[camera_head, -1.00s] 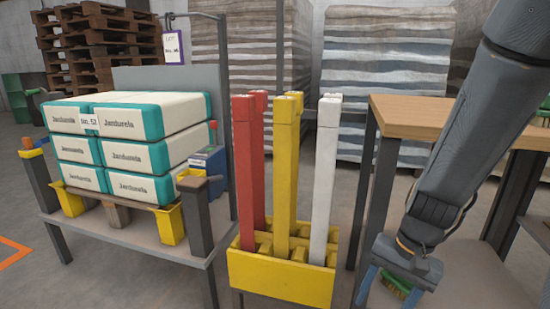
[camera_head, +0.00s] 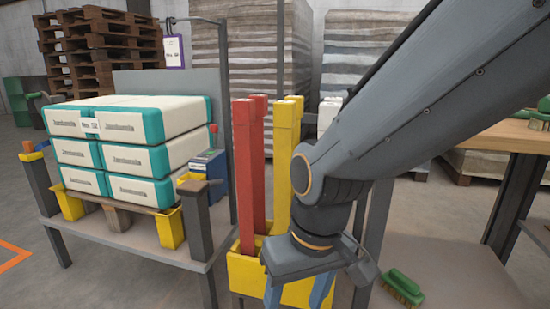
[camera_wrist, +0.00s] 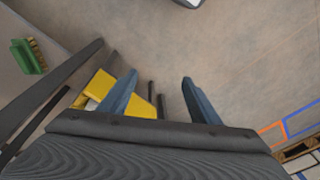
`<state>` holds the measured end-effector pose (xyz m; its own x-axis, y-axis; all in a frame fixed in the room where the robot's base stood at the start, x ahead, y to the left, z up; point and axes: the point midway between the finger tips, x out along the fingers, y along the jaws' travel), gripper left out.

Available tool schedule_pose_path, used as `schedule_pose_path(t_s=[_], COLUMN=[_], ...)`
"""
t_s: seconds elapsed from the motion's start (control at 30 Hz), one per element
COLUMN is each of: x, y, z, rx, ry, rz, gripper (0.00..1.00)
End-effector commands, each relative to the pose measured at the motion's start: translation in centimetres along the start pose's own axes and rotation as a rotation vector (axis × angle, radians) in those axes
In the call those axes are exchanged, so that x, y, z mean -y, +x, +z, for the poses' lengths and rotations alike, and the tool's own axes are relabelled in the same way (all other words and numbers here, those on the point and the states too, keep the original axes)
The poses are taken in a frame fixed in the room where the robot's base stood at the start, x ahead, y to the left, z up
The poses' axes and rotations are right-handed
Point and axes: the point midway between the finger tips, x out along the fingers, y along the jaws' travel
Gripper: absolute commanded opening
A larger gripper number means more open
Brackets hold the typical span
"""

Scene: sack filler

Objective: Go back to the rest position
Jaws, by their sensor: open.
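My gripper (camera_head: 318,292) is in front of the yellow holder (camera_head: 243,272) in the head view, with its fingertips cut off by the bottom edge. In the wrist view my gripper (camera_wrist: 158,92) has its two blue fingers spread apart with nothing between them, above the bare floor. Part of a yellow object (camera_wrist: 95,88) shows beside and behind the left finger there. My arm crosses from the upper right and hides much of the white posts and the holder's right side.
Stacked white and teal sacks (camera_head: 125,160) lie on a stand (camera_head: 130,235) at left. Red posts (camera_head: 243,180) and yellow posts (camera_head: 285,140) stand in the holder. A green brush (camera_head: 403,287) lies on the lower shelf at right; it also shows in the wrist view (camera_wrist: 28,57). A wooden-topped table (camera_head: 510,135) stands behind.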

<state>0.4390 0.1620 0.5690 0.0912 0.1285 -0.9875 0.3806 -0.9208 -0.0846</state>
Motion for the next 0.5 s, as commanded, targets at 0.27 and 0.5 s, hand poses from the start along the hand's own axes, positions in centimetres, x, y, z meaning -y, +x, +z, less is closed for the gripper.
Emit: schedule_pose_path(t_s=[0.27,0.5], x=[4.7,7.5], y=[-1.6,-2.8], z=[2.4,4.6], rx=[0.04,0.072], ry=[-0.114,-0.193], rz=[-0.044,-0.073], gripper=[0.57,0.57])
